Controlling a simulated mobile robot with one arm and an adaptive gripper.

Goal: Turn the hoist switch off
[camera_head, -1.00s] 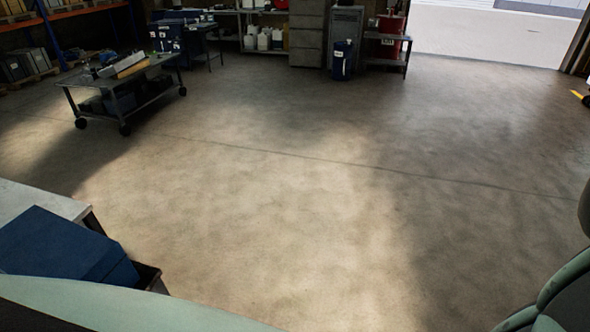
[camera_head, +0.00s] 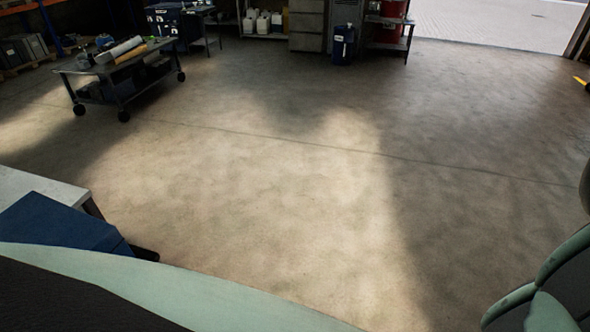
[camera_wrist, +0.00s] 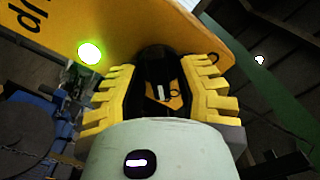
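In the wrist view, the yellow fingers of my gripper (camera_wrist: 158,82) are spread apart, with dark space between them. A rounded black part (camera_wrist: 155,56), perhaps the hoist switch, shows at the fingertips against a yellow panel (camera_wrist: 115,35) with partly visible dark lettering. I cannot tell whether the fingers touch it. A small white mark shows in the dark gap. A round green light (camera_wrist: 90,53) glows on the panel to the left of the fingers. The switch and my gripper are not in the head view.
In the head view, a wheeled cart (camera_head: 120,82) stands at the far left and a blue box (camera_head: 60,237) lies near left beside a pale bench top (camera_head: 35,186). Shelving and a blue container (camera_head: 343,42) are at the back. The middle floor (camera_head: 270,190) is clear.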

